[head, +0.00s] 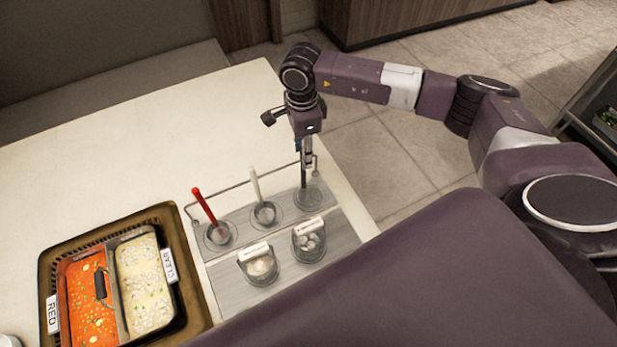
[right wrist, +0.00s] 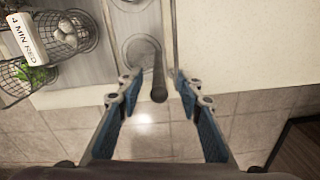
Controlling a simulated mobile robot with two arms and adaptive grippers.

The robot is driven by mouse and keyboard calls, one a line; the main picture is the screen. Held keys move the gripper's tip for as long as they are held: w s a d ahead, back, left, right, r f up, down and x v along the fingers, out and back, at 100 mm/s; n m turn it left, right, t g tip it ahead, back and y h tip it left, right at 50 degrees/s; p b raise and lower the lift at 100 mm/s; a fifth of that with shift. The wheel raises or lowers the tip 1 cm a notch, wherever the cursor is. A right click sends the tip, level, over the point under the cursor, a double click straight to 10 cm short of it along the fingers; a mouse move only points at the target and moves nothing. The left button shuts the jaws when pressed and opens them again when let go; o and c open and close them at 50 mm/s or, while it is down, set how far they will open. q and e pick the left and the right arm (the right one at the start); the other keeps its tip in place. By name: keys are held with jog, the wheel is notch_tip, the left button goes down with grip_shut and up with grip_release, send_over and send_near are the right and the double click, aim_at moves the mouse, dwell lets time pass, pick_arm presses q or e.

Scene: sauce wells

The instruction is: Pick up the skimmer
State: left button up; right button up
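A dark thin-handled tool, taken as the skimmer (head: 303,178), stands upright in the rightmost of three round wells in the grey counter strip. Its lower end is not clear. My right gripper (head: 308,160) is above that well, pointing down at the handle. In the right wrist view my right gripper (right wrist: 160,92) is open, and the dark handle (right wrist: 158,78) shows between its spread blue-padded fingers, with a gap on each side. My left gripper is not in view.
A red-handled tool (head: 204,206) and a white-handled tool (head: 256,186) stand in the other wells. A thin rail (head: 225,186) runs behind them. Two labelled wire baskets (head: 259,268) (head: 310,243) sit in front. A two-part soup tray (head: 190,303) is at left. The counter behind is clear.

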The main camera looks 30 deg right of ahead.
jog(key=c, duration=0.9)
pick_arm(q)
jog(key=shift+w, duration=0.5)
pick_arm(e)
grip_shut()
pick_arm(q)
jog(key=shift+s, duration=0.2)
pick_arm(e)
jog(key=shift+r, duration=0.1)
